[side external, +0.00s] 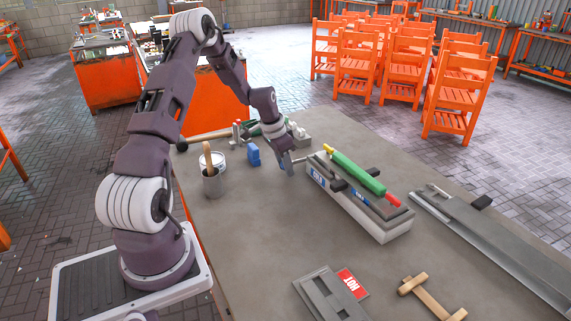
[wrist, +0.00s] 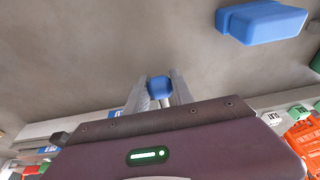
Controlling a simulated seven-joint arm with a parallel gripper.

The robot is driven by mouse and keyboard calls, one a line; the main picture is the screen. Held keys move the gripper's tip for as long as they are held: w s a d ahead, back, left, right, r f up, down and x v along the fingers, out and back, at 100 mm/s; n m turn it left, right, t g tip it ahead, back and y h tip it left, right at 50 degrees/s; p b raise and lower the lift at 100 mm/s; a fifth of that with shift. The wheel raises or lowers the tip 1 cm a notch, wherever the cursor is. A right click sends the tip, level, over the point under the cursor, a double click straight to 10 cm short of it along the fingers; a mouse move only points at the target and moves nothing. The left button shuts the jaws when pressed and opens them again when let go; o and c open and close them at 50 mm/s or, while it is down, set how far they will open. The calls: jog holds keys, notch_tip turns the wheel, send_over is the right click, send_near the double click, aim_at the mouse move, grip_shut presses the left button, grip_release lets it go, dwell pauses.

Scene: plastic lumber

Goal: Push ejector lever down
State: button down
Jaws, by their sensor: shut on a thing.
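A long grey mould (side external: 385,232) lies on the table with black handles on its sides. My gripper (side external: 287,168) is at the mould's left end, low over the table. In the wrist view my gripper (wrist: 159,80) has its two fingers on either side of a small blue knob (wrist: 159,86) and is shut on it. The knob appears to be the end of the ejector lever; the rest of the lever is hidden by my wrist. A short rod shows between my gripper and the mould in the side view.
A green bar (side external: 355,172) with yellow and red ends lies along the mould.

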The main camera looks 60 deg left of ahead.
jog(key=shift+f, duration=0.1)
jog(key=c, duration=1.1)
grip_release()
jog(key=v, duration=0.7)
jog(key=s+d+r+y, duration=0.1)
jog(key=s+d+r, duration=0.2)
jog(key=d+r, duration=0.6)
jog(key=s+d+r, duration=0.3)
jog(key=d+r, duration=0.5)
jog(key=d, duration=0.3)
jog(key=s+d+t, duration=0.1)
jog(key=s+d, duration=0.2)
jog(key=s, duration=0.2)
jog(key=s+d+r, duration=0.1)
jog(key=s+d, duration=0.3)
jog(key=s, duration=0.2)
jog(key=s+d+r+t+h, duration=0.1)
jog(key=s+d, duration=0.2)
jog(key=s, duration=0.3)
jog(key=shift+d+r+t, duration=0.15)
jog(key=shift+t, duration=0.15)
